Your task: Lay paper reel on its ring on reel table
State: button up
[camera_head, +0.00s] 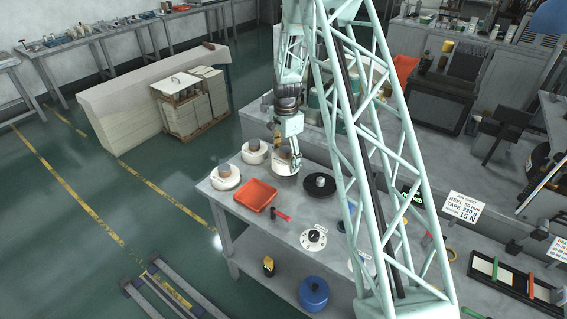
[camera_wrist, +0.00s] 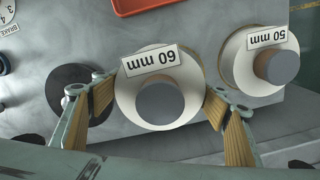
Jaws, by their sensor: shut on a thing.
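A white paper reel labelled 60 mm (camera_wrist: 130,88), with a grey core, sits between the two fingers of my gripper (camera_wrist: 157,90) in the wrist view. The fingers, with ribbed tan pads, close on its rim from both sides. In the head view my gripper (camera_head: 289,163) and this reel (camera_head: 283,169) are at the far side of the reel table (camera_head: 285,232). I cannot tell whether the reel touches the table. No ring is clearly visible under it. A black disc with a grey hub (camera_head: 320,187) lies to its right.
A 50 mm reel (camera_wrist: 250,68) stands close beside my finger. Two reels (camera_head: 225,178) (camera_head: 254,153) stand left of the held one. An orange tray (camera_head: 257,195), a red-handled hammer (camera_head: 281,215) and a white dial (camera_head: 313,238) lie nearer the front.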

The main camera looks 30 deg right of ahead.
jog(key=shift+w+d+f, duration=0.1)
jog(key=shift+w+d, duration=0.05)
jog(key=shift+w, duration=1.2)
jog(key=shift+f, duration=0.1)
jog(key=shift+f, duration=1.65)
jog(key=shift+f, duration=0.15)
jog(key=o, duration=1.1)
jog(key=shift+r, duration=0.2)
notch_tip(320, 180, up, 12)
jog(key=shift+f, duration=0.25)
jog(key=shift+r, duration=0.2)
